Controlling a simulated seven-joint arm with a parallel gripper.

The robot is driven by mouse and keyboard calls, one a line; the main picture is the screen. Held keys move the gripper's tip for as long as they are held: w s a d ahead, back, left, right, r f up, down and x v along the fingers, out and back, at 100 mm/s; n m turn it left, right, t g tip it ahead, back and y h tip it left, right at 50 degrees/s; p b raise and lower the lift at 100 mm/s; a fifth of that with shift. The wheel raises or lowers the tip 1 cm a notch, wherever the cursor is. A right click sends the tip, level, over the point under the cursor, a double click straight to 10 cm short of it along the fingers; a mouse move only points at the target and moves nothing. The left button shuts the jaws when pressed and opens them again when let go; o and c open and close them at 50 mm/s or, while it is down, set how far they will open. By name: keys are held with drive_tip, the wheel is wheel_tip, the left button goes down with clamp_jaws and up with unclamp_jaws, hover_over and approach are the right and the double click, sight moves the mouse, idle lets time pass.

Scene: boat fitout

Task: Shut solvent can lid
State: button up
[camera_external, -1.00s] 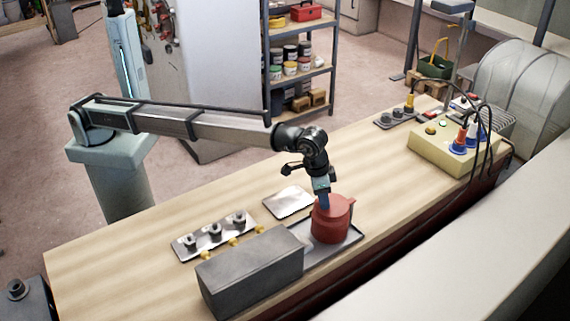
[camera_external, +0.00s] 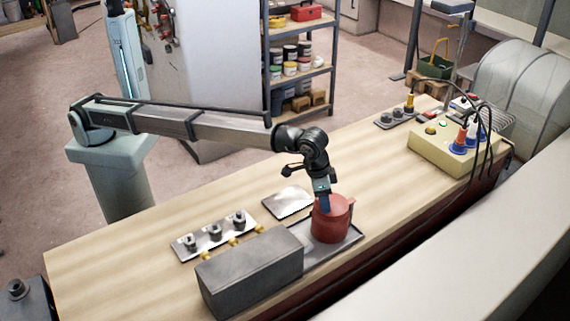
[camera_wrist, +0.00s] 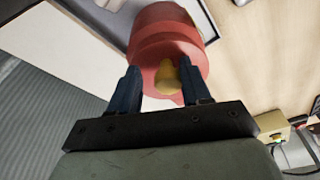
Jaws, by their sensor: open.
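The red solvent can (camera_external: 332,224) stands upright on a grey tray (camera_external: 347,240) on the workbench. My gripper (camera_external: 324,203) is at the can's top and covers part of it in the external view. In the wrist view the red can (camera_wrist: 150,30) lies just beyond my fingertips. A yellow-tan knob or spout (camera_wrist: 167,76) shows on the can between my two dark blue fingers (camera_wrist: 166,80). The fingers are apart, with nothing clearly held between them. Whether the fingers touch the can, and how far its lid is open, I cannot tell.
A grey box (camera_external: 250,272) stands left of the can, close to the tray. A plate with several metal fittings (camera_external: 214,234) and a flat shiny sheet (camera_external: 288,202) lie behind. A yellow control box (camera_external: 440,150) with cables stands at the far right. Bare wood lies between.

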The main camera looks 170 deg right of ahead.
drive_tip(key=shift+a+v, duration=0.25)
drive_tip(key=shift+v, duration=1)
drive_tip(key=shift+a+v, duration=0.25)
drive_tip(key=shift+v, duration=1)
drive_tip(key=shift+a+v, duration=0.3)
drive_tip(key=shift+v, duration=0.95)
drive_tip(key=shift+s+r, duration=0.2)
